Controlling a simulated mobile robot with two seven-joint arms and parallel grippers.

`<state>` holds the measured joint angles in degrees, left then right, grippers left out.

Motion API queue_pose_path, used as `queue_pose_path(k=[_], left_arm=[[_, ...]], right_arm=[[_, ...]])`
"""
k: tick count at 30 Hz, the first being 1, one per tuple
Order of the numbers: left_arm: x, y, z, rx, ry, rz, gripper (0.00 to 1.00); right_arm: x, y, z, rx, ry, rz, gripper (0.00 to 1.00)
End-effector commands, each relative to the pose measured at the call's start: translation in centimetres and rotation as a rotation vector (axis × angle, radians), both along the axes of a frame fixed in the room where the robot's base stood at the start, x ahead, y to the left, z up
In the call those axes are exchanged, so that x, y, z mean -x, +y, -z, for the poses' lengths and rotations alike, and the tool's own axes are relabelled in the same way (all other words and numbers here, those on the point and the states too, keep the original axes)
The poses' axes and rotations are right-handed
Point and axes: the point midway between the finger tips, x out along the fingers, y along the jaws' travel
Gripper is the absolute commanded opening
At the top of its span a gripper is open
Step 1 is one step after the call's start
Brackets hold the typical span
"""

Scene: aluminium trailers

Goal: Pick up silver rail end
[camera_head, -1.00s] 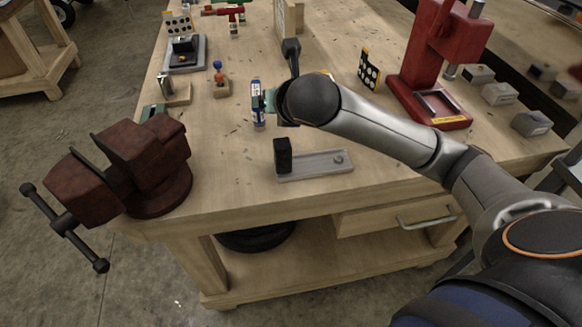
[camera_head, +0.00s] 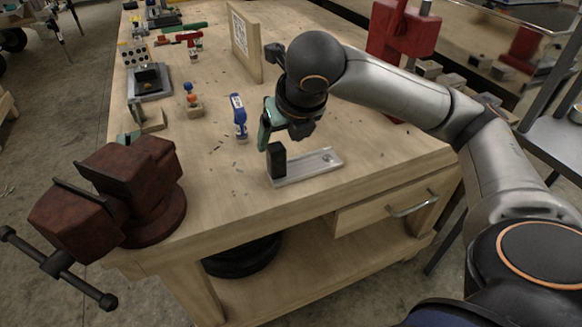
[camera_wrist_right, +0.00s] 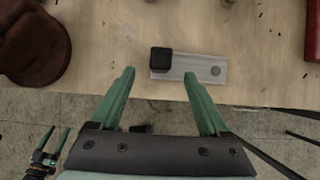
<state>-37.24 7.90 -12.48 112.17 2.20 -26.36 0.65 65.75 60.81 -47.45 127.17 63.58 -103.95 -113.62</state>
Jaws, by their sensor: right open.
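The silver rail end (camera_head: 312,166) is a flat silver-grey bar with an upright black block (camera_head: 276,160) at its left end and a small round mark near its right end. It lies on the workbench near its front edge. It also shows in the right wrist view (camera_wrist_right: 195,68). My right gripper (camera_head: 266,128) is above and just behind the black block. In the right wrist view its green fingers (camera_wrist_right: 159,75) are apart and empty, with the block beyond the tips. My left gripper (camera_wrist_right: 56,133) shows small at the lower left there, fingers apart.
A rust-red vise (camera_head: 128,190) stands at the bench's front left corner. A blue and white bottle (camera_head: 239,118) stands behind the rail. A wooden board (camera_head: 245,45) and a red press (camera_head: 400,30) stand farther back. The bench front right is clear.

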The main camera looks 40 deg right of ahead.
Motion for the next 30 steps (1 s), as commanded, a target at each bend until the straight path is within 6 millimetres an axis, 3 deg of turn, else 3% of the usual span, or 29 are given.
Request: queue_pose_path(k=[1,6,14,21,30], left_arm=[[0.0,-0.1,0.5,0.002,0.002,0.002,0.79],[0.1,-0.7,0.7,0.009,0.008,0.012,0.79],[0.0,-1.2,1.0,0.015,0.008,0.020,0.79],[-0.1,-1.4,1.7,0.016,0.014,0.026,0.79],[-0.7,-1.6,1.0,0.020,-0.004,0.029,0.79]], right_arm=[[-0.4,-0.2,1.3,0.002,0.004,0.001,0.79],[-1.9,-0.5,3.7,0.000,0.002,0.000,0.79],[-3.1,-0.7,5.5,0.000,0.000,0.001,0.79],[-4.9,-1.3,8.5,-0.001,0.001,0.001,0.79],[-5.4,-1.4,9.0,0.000,-0.002,-0.001,0.79]])
